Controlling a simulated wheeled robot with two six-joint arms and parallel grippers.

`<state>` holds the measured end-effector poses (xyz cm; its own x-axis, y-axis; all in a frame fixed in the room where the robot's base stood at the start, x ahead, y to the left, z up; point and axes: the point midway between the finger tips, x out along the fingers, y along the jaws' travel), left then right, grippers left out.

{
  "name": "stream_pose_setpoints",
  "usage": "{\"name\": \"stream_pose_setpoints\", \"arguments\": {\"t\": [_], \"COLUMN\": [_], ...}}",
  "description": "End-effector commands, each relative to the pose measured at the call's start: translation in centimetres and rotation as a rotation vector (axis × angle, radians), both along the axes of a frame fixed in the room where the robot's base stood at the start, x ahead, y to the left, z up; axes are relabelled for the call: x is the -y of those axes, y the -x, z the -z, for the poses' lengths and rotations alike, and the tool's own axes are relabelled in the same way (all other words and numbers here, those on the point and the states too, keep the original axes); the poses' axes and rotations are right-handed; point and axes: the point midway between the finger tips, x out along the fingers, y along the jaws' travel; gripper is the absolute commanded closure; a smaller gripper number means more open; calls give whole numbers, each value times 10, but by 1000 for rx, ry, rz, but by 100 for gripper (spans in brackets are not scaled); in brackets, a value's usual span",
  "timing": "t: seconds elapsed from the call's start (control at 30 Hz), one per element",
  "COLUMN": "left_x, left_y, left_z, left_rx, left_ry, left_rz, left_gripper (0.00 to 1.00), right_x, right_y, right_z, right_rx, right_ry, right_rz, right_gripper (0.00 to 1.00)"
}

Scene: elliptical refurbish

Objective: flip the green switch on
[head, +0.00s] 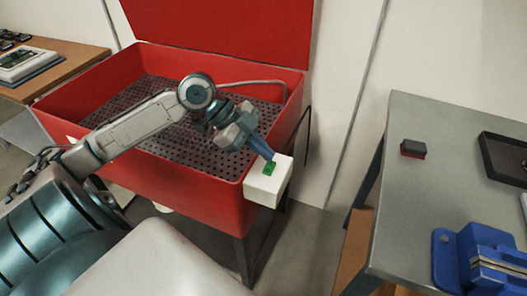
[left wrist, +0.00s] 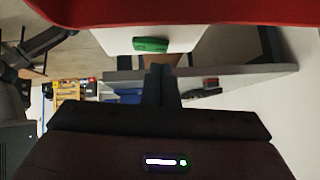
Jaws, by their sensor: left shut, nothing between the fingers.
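The green switch (head: 270,168) sits on the face of a white box (head: 262,187) fixed to the front right corner of a red bin. In the left wrist view the green switch (left wrist: 151,45) lies just ahead of the fingertips, on the white box (left wrist: 185,38). My left gripper (head: 268,155) is shut and empty, its tips at the upper edge of the switch in the head view. In the left wrist view the shut fingers (left wrist: 157,70) point toward the switch, with a small gap in the picture. I cannot tell whether they touch it. My right gripper is not in view.
The red bin (head: 215,185) with a perforated tray and raised red lid stands behind the box. A grey table (head: 420,185) at right carries a small red-black block (head: 413,149), a black tray (head: 505,160) and a blue vise (head: 475,258). Floor shows between bin and table.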

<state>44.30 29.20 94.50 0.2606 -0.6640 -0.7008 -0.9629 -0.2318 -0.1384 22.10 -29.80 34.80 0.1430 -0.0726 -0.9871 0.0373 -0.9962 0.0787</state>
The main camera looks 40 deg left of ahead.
Motion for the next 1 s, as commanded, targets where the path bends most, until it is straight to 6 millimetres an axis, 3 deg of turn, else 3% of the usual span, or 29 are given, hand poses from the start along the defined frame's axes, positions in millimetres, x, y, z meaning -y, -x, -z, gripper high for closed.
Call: {"name": "stream_pose_setpoints", "arguments": {"t": [0.2,1.0], "left_x": [0,-1], "left_y": [-2,-1], "left_z": [13,19], "left_rx": [0,-59], "left_ry": [1,12], "left_rz": [0,-1], "left_gripper": [100,100], "right_x": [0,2], "right_y": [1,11], "right_z": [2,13], "right_rx": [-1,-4], "right_ry": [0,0], "right_rz": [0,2], "right_gripper": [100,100]}}
